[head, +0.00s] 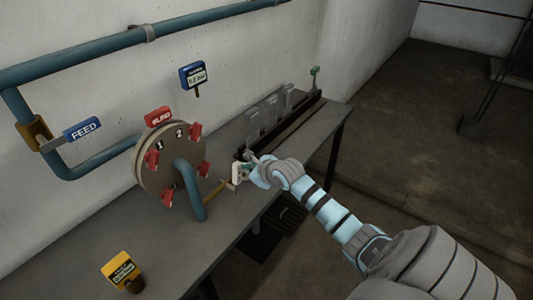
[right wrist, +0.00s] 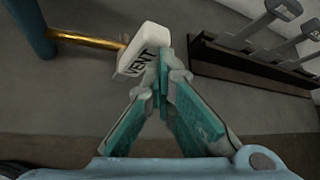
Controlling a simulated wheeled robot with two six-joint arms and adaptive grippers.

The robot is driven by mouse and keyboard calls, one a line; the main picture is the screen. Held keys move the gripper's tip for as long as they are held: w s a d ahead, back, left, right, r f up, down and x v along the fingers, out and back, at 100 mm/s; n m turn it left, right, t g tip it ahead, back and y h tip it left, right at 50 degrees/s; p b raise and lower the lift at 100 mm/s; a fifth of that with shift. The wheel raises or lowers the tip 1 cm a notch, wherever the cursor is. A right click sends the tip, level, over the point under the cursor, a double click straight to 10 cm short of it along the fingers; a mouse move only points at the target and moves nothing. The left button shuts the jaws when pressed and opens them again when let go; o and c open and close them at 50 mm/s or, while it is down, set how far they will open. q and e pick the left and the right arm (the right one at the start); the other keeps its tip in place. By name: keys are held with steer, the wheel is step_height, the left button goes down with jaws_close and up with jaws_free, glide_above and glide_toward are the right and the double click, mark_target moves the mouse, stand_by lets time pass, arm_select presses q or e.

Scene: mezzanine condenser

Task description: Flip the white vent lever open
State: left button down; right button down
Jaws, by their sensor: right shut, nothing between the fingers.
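The white vent lever (right wrist: 146,54) shows in the right wrist view as a white block lettered VENT, at the end of a thin brass pipe (right wrist: 88,40). In the head view the white lever (head: 236,172) is small and partly hidden by my right gripper (head: 247,166). In the right wrist view my right gripper (right wrist: 160,82) is shut, with its teal fingertips together at the lever's right side. The tips look very close to the block; I cannot tell if they touch it. Nothing shows between the fingers. My left gripper is not in view.
A round flange (head: 172,165) with red clamps and a blue pipe (head: 190,190) stands left of the gripper. A dark rack (head: 285,128) with grey levers lies behind it on the grey bench (head: 200,262).

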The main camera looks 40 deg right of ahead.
steer(key=shift+w+a+r, duration=0.1)
steer(key=shift+a+r, duration=0.05)
steer(key=shift+r, duration=0.05)
stand_by(0.5)
